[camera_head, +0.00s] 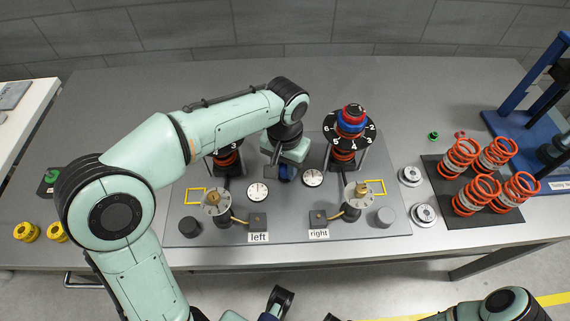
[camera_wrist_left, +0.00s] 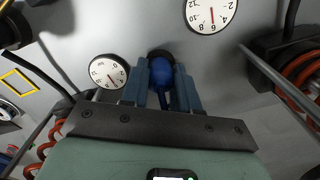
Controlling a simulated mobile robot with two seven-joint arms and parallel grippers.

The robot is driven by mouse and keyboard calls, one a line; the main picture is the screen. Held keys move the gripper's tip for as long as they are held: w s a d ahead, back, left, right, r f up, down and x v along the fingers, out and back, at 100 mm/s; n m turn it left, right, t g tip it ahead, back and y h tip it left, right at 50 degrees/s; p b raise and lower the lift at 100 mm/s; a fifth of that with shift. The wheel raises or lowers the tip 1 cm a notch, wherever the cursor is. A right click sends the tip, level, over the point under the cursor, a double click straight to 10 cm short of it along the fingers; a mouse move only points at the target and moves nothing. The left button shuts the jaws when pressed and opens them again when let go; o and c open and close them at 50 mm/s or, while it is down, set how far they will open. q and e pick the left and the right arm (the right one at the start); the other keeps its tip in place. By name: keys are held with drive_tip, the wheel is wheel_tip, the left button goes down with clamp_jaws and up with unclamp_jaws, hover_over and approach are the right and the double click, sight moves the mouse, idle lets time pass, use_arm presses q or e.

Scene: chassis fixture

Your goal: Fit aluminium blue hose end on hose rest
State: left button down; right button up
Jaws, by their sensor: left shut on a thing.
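My left gripper (camera_head: 285,175) reaches down between the two dial gauges at the middle of the fixture plate. It is shut on the blue hose end (camera_head: 286,173), which is largely covered by the gripper in the head view. In the left wrist view the blue hose end (camera_wrist_left: 162,77) sits between the two fingers (camera_wrist_left: 161,90), with a dark round part (camera_wrist_left: 160,55) just beyond it. I cannot tell whether that dark part is the hose rest or whether the two touch.
White dial gauges (camera_head: 258,192) and (camera_head: 313,178) flank the gripper. A strut tower with a numbered black disc and red and blue top (camera_head: 351,122) stands close on the right. Orange springs (camera_head: 480,175) stand on a dark mat. The rear table is clear.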

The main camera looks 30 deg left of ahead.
drive_tip(key=shift+r, duration=0.25)
use_arm(q)
drive_tip(key=shift+f, duration=0.2)
use_arm(e)
drive_tip(key=shift+f, duration=0.1)
idle(0.4)
use_arm(q)
drive_tip(key=c, duration=0.8)
unclamp_jaws()
wheel_tip(320, 180, up, 3)
drive_tip(key=p, duration=0.3)
wheel_tip(320, 180, up, 4)
drive_tip(key=p, duration=0.3)
drive_tip(key=shift+r, duration=0.1)
use_arm(e)
wheel_tip(320, 180, up, 6)
drive_tip(key=shift+f, duration=0.25)
